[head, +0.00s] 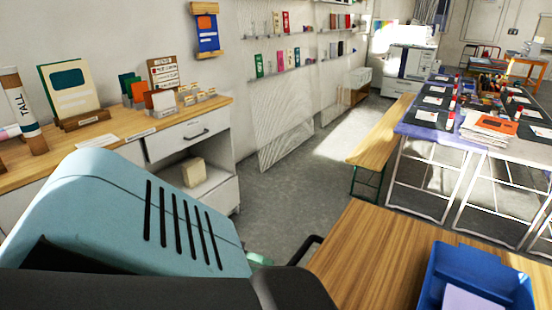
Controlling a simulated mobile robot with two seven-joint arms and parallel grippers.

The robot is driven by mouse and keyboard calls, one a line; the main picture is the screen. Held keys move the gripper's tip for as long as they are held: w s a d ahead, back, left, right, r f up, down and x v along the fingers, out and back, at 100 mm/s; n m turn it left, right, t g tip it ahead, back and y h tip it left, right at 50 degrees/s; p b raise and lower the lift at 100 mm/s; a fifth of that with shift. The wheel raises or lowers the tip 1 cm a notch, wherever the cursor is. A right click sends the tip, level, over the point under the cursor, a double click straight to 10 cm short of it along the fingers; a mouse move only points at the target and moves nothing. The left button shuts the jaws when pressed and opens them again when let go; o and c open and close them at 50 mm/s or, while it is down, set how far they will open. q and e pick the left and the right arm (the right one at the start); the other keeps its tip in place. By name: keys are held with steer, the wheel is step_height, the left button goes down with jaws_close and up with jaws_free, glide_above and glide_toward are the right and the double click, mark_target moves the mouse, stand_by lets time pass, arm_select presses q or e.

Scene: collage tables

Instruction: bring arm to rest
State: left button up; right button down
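A large pale teal housing with black slots, part of my own arm, fills the lower left of the head view. A dark rounded link of mine crosses in front of it along the bottom edge. Neither gripper can be made out in this view. A small dark curved piece and a bit of green show just beyond the housing, beside the near wooden table (362,243); I cannot tell what they are. Nothing is seen held.
A blue tray (497,272) stands on the near table at the lower right. A wooden counter (105,128) with cards and a tall tube (22,110) runs along the left. A bench (385,130) and a laden collage table (425,135) stand beyond. Grey floor between is clear.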

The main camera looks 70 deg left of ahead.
arm_select(q)
steer(key=shift+v, duration=0.8)
